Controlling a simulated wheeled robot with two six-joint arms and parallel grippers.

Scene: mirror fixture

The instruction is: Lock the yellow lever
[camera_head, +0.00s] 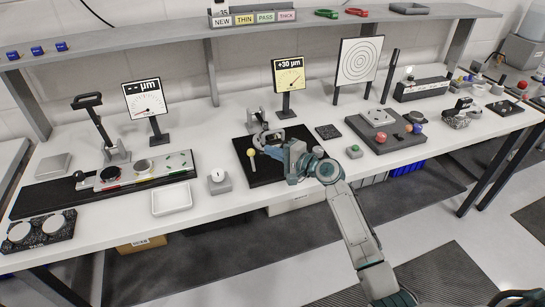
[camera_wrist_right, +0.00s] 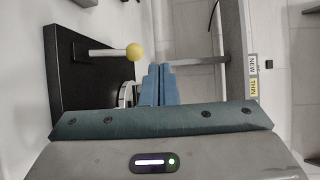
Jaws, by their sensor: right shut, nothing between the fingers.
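The yellow lever is a pale rod with a yellow ball knob (camera_head: 251,152) on a black base plate (camera_head: 265,180) at the middle of the bench. In the right wrist view the yellow knob (camera_wrist_right: 134,52) and its rod lie over the black plate (camera_wrist_right: 75,85), left of the fingers. My right gripper (camera_head: 268,150) reaches in over the plate, just right of the knob and apart from it. Its blue fingers (camera_wrist_right: 158,70) are together and empty. Part of the fixture behind my gripper is hidden. My left gripper is not in view.
A gauge sign (camera_head: 289,75) stands behind the plate. A grey block with a white knob (camera_head: 219,181) sits to its left, and a small dark tile (camera_head: 328,132) to its right. A grey tray with several balls (camera_head: 385,145) is further right. A white tray (camera_head: 172,198) is at front left.

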